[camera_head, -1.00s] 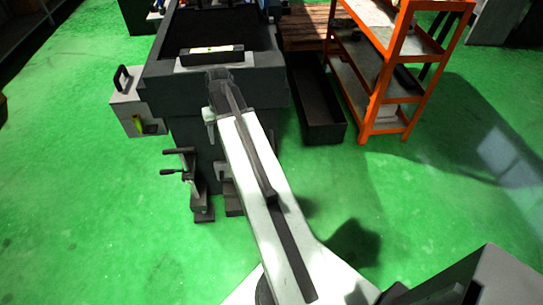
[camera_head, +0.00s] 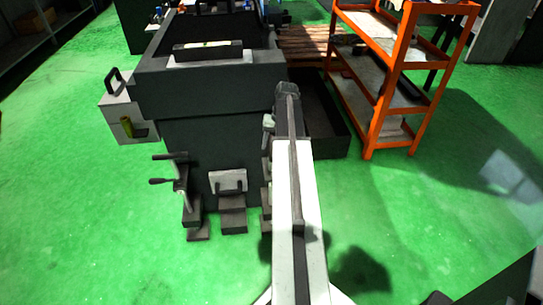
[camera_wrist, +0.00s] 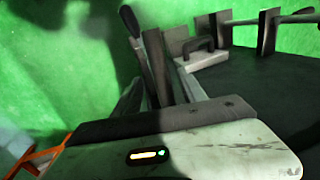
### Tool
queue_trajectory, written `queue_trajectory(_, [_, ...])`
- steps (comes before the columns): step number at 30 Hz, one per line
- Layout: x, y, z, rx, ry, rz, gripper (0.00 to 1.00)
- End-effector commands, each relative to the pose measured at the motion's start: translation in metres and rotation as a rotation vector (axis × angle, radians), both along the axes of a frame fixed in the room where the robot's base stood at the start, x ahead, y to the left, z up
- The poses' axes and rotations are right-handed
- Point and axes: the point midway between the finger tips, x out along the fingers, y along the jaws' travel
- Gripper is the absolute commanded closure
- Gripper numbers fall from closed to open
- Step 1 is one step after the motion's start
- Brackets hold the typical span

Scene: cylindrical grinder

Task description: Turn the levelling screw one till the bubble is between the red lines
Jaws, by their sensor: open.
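The spirit level (camera_head: 208,52) lies on top of the dark grinder in the head view. Its vial shows a light yellow-green patch, but the bubble and red lines are too small to read. Dark levelling feet stand at the machine's base: one at left (camera_head: 195,226), one in the middle (camera_head: 233,221), and one at right partly behind my arm. Which holds screw one I cannot tell. My gripper (camera_wrist: 145,40) seems to show as dark, separated finger pieces in the wrist view, empty. In the head view my arm points at the machine's right front corner and the gripper is not clear.
An orange shelf (camera_head: 382,98) stands at right, with a dark trough (camera_head: 318,120) beside the grinder (camera_head: 215,95). A pale box with a black handle (camera_head: 112,82) is on the machine's left side. Cranked levers (camera_head: 172,180) stick out at lower left. Green floor is clear at left.

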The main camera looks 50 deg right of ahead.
Motion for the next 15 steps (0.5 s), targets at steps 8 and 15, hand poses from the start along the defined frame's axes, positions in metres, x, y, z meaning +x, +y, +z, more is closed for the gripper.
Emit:
queue_trajectory(8, [0.0033,0.0036,-0.0236,0.000,0.000,0.000,0.51])
queue_trajectory(15, [0.0033,0.0036,-0.0222,0.000,0.000,0.000,0.79])
